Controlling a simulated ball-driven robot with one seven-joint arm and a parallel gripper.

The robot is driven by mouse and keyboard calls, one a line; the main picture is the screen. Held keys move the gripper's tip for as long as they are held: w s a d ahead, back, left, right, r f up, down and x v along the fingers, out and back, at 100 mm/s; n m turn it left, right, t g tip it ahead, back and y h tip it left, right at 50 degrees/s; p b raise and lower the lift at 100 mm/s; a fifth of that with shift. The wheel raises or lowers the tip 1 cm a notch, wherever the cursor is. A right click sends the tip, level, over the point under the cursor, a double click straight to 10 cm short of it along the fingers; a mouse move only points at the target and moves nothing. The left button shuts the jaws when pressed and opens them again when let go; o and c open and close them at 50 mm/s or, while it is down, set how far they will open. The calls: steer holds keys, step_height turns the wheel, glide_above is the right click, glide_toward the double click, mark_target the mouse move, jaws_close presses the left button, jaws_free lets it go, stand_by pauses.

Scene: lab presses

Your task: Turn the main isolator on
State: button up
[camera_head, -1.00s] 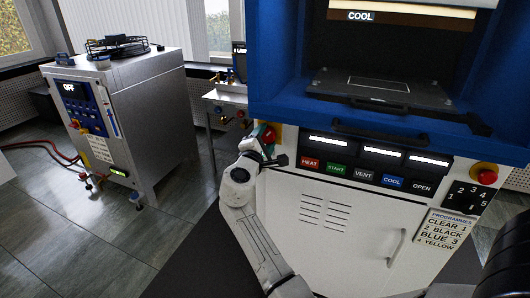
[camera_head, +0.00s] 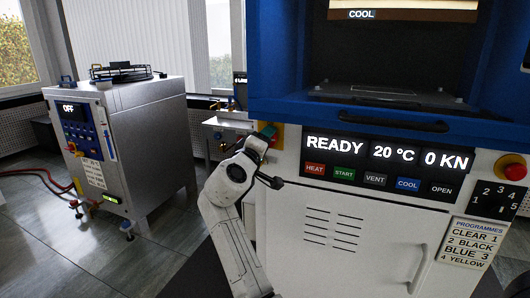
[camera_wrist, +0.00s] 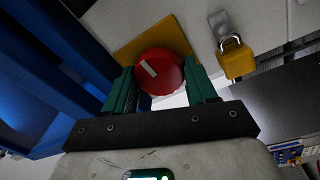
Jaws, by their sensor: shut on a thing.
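The main isolator is a red round knob (camera_wrist: 160,72) with a pale pointer mark, on a yellow plate (camera_wrist: 150,38), seen in the wrist view. My gripper (camera_wrist: 162,84) is shut on the knob, with one green finger on each side of it. In the head view my gripper (camera_head: 266,132) is at the upper left corner of the press front, and my arm hides most of the knob there. The press displays (camera_head: 378,152) are lit and read READY, 20 °C and 0 KN.
A yellow padlock (camera_wrist: 236,58) hangs beside the plate. Below the displays is a row of labelled buttons (camera_head: 375,179), with a red mushroom button (camera_head: 513,171) at right. A steel cabinet (camera_head: 150,140) showing OFF stands at left. Grey floor lies between.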

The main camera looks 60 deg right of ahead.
steer(key=shift+f+m+b, duration=0.15)
steer(key=shift+m+b, duration=0.3)
steer(key=shift+m, duration=0.05)
steer(key=o, duration=1.1)
steer(key=shift+c, duration=0.2)
steer(key=a, duration=1)
steer(key=shift+s+a+f, duration=0.3)
steer(key=shift+s+a, duration=0.1)
steer(key=shift+s, duration=0.05)
